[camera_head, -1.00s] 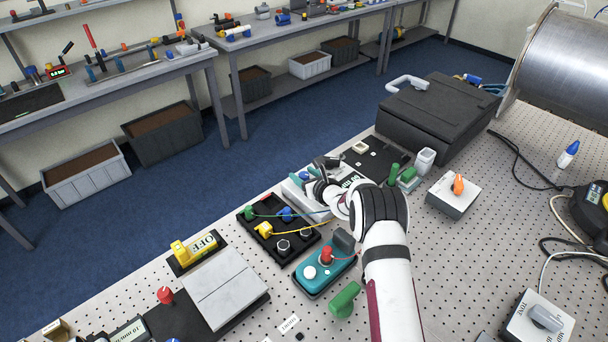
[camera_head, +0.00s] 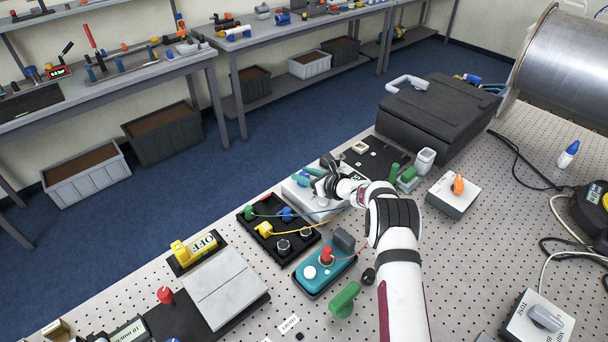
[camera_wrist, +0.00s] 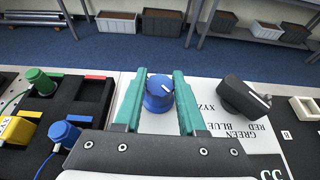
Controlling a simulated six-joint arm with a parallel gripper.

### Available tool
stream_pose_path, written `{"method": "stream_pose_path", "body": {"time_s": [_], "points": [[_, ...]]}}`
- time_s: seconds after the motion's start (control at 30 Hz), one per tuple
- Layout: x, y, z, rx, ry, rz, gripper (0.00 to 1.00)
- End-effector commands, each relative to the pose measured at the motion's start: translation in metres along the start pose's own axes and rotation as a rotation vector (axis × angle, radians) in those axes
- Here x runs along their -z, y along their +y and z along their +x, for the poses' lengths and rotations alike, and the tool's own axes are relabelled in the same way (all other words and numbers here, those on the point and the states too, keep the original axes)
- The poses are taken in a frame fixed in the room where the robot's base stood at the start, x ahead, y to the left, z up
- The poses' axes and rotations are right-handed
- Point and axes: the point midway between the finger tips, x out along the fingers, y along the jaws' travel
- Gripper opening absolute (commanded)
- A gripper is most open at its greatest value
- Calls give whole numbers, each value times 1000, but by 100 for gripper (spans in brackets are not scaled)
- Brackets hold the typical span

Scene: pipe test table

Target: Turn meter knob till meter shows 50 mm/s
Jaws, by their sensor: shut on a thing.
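A blue knob (camera_wrist: 159,93) with a white pointer line stands on a white panel (camera_wrist: 215,119) in the wrist view. The line points up and to the right. My gripper (camera_wrist: 160,76) has its two teal fingers on either side of the knob and is shut on it. In the head view my gripper (camera_head: 311,175) is over the white meter box (camera_head: 296,193), and my arm hides part of it. Large dark characters show at the lower right edge of the wrist view, cut off, so I cannot read the meter value.
A black knob (camera_wrist: 245,97) sits on the panel just right of my gripper. A black tray (camera_head: 262,241) with coloured plugs and wires is on the left. A teal box (camera_head: 313,279) with a red button and a green handle (camera_head: 344,300) lie nearer. A black case (camera_head: 432,118) stands behind.

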Motion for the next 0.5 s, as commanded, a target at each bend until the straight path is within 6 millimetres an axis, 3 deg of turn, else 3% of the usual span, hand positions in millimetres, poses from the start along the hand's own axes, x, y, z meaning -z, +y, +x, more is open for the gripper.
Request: {"method": "stream_pose_path", "body": {"time_s": [0.5], "points": [[0, 0, 0, -228, -1, -96, 0]]}}
